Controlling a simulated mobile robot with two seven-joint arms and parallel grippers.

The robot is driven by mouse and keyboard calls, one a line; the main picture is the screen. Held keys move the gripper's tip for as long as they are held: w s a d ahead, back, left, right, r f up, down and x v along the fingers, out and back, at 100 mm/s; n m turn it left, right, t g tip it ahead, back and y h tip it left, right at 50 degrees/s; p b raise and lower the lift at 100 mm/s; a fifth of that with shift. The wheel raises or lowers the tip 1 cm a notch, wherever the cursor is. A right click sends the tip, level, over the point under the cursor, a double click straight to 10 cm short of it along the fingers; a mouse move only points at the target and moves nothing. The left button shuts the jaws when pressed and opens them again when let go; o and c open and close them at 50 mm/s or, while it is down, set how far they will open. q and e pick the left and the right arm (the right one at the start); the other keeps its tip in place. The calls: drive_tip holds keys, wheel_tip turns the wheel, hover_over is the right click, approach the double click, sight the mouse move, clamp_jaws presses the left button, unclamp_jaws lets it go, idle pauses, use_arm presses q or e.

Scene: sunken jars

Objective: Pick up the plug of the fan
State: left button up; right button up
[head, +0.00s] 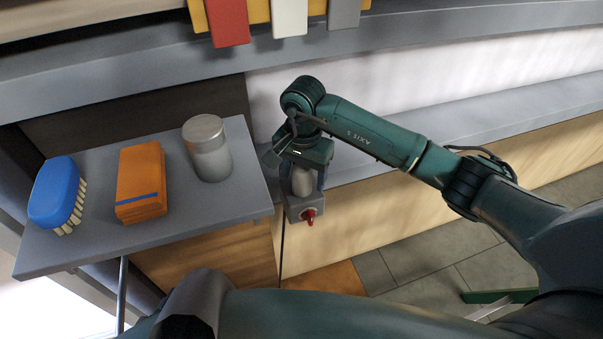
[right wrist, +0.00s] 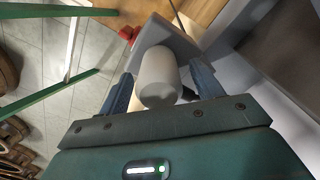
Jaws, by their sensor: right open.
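A pale, rounded plug (right wrist: 157,80) stands at a small grey box with a red knob (right wrist: 165,38). My right gripper (right wrist: 161,68) is open, with one finger on each side of the plug. In the right wrist view a gap shows beside the plug; whether either finger touches it I cannot tell. In the head view the right gripper (head: 303,181) reaches down over the plug (head: 302,183), above the grey box (head: 299,207). The fan itself does not show clearly. My left gripper is out of view; only part of my left arm shows at the bottom.
Red, white and grey blocks hang over the upper ledge (head: 120,75). Green bars (right wrist: 45,92) stand over the tiled floor.

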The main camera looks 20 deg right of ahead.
drive_tip(key=shift+f, duration=0.55)
drive_tip(key=c, duration=1.2)
drive_tip(key=shift+r, duration=0.1)
